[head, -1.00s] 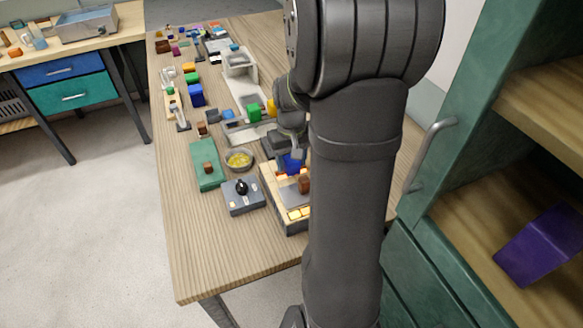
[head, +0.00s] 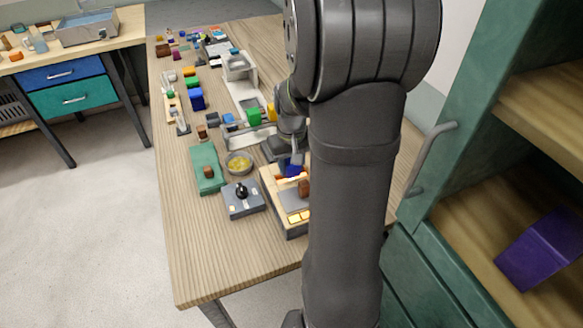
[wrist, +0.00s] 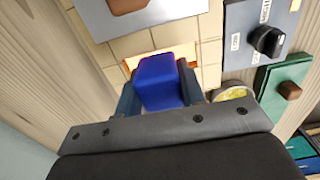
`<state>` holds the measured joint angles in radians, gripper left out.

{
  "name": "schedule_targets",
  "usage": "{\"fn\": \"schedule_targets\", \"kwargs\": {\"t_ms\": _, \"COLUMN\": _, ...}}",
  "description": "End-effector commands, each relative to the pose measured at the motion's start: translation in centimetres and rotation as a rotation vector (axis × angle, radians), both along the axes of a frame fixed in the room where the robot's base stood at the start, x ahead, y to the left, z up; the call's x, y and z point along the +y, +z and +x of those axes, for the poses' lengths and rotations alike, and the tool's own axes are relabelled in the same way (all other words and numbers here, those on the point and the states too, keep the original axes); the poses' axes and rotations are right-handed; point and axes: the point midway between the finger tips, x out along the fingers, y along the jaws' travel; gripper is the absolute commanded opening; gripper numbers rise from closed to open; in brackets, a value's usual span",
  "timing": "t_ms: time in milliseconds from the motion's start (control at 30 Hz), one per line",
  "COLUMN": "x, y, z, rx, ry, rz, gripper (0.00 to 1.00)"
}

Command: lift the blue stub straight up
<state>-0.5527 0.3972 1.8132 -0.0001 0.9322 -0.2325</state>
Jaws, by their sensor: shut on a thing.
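The blue stub (wrist: 158,82) is a blue block between the two fingers of my gripper (wrist: 160,92) in the wrist view. The gripper is shut on it, one finger on each side. In the head view the blue stub (head: 292,171) shows just left of my dark arm, over the far end of a wooden-topped box. My gripper (head: 297,160) is partly hidden there by the arm. An orange-lit patch (wrist: 160,58) of the box shows beside the stub in the wrist view. Whether the stub's underside touches the box I cannot tell.
A grey box with a black knob (head: 242,192), a green block with a brown knob (head: 207,172) and a yellow-filled bowl (head: 239,163) stand left of the wooden-topped box (head: 270,186). A brown block (head: 304,188) is close to the stub. The near table (head: 215,255) is bare.

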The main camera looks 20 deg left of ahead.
Motion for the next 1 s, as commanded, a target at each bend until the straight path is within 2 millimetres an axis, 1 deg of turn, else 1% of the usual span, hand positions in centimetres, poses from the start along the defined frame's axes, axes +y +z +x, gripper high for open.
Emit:
{"fn": "schedule_targets", "kwargs": {"t_ms": 200, "x": -0.1, "y": 3.6, "z": 0.1, "rx": -0.004, "ry": -0.001, "rz": 0.003, "gripper": 0.10}}
{"fn": "schedule_targets", "kwargs": {"t_ms": 267, "x": -1.7, "y": 4.2, "z": 0.1, "rx": -0.004, "ry": -0.006, "rz": 0.003, "gripper": 0.10}}
{"fn": "schedule_targets", "kwargs": {"t_ms": 500, "x": -7.2, "y": 7.4, "z": 0.0, "rx": -0.005, "ry": -0.007, "rz": 0.002, "gripper": 0.10}}
{"fn": "schedule_targets", "kwargs": {"t_ms": 600, "x": -9.0, "y": 8.5, "z": 0.0, "rx": -0.004, "ry": -0.006, "rz": 0.001, "gripper": 0.10}}
{"fn": "schedule_targets", "kwargs": {"t_ms": 700, "x": -10.3, "y": 9.3, "z": 0.0, "rx": -0.003, "ry": -0.004, "rz": 0.001, "gripper": 0.10}}
{"fn": "schedule_targets", "kwargs": {"t_ms": 800, "x": -11.1, "y": 9.8, "z": -0.1, "rx": -0.002, "ry": -0.003, "rz": 0.001, "gripper": 0.10}}
{"fn": "schedule_targets", "kwargs": {"t_ms": 1000, "x": -11.7, "y": 10.1, "z": -0.1, "rx": -0.001, "ry": 0.000, "rz": 0.001, "gripper": 0.10}}
